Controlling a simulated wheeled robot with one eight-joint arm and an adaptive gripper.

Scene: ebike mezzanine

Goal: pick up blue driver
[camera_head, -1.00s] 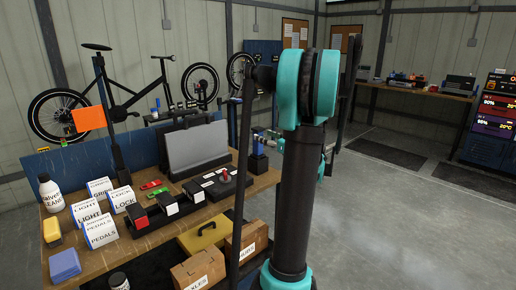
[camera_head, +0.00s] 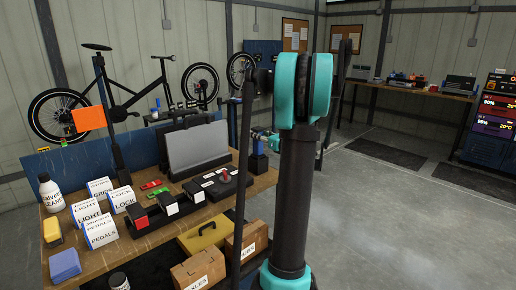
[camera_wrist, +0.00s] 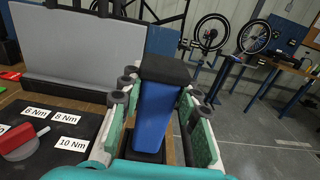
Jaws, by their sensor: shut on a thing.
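The blue driver (camera_wrist: 153,115) has a blue body and a black cap. In the head view the driver (camera_head: 258,163) shows small and upright at the bench's right end, with my gripper (camera_head: 262,138) partly hidden behind my arm.
Open grey floor (camera_head: 400,220) lies to the right.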

